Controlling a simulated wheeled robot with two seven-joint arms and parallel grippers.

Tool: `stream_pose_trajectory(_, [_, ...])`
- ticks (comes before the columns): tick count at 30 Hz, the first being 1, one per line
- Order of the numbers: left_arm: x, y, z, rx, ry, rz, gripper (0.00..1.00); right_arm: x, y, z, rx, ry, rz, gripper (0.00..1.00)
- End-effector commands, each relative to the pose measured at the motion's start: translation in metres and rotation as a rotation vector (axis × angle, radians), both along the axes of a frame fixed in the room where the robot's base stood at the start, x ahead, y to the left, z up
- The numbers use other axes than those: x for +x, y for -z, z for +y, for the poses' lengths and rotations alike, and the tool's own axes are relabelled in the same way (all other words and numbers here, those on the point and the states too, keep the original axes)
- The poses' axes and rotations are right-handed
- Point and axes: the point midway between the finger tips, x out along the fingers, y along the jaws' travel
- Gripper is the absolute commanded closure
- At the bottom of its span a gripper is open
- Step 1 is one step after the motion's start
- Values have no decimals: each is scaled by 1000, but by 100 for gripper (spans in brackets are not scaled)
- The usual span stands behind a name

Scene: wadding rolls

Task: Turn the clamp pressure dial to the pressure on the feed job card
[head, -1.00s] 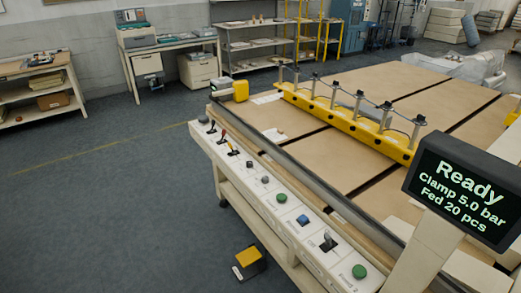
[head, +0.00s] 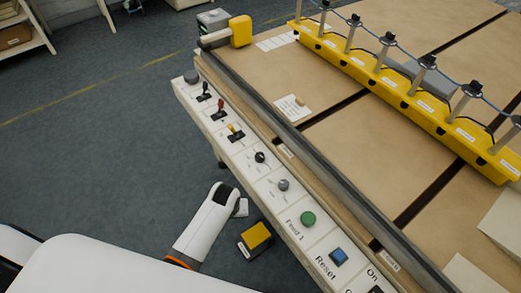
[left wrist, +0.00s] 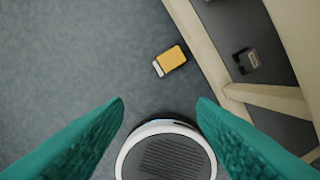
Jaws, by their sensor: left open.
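Two small round knobs sit on the white control strip along the table's near edge: a dark one (head: 260,157) and a grey one (head: 284,185). Their labels are too small to read, so I cannot tell which is the clamp pressure dial. A small white card (head: 292,109) lies on the table top with a little brown piece on it; its text is unreadable. More white cards (head: 277,43) lie near the far corner. My left gripper (left wrist: 160,103) is open and empty above the floor, its green fingers apart. In the head view its arm is left of the strip, away from the knobs.
The strip also has levers (head: 220,111), a green button (head: 308,218) and a blue Reset button (head: 339,256). A yellow pedal (head: 257,238) stands on the floor beside the table. A yellow clamp bar (head: 410,95) crosses the table. Open floor lies left.

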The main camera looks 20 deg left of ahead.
Motion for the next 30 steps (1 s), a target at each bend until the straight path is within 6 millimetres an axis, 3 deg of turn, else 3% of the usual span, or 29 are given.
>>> stream_pose_trajectory(3, [20,-44,0,-10,-71,-15,49,0,0,0,0,0,0,100])
stream_pose_trajectory(9, [42,-106,1,-27,-194,-19,49,-1,0,-1,-1,0,1,100])
stream_pose_trajectory(20, [106,-148,-9,-64,-475,33,49,4,0,-1,-2,-1,-7,100])
stream_pose_trajectory(30, [177,-222,-30,-89,-811,101,49,4,0,-1,0,0,-9,100])
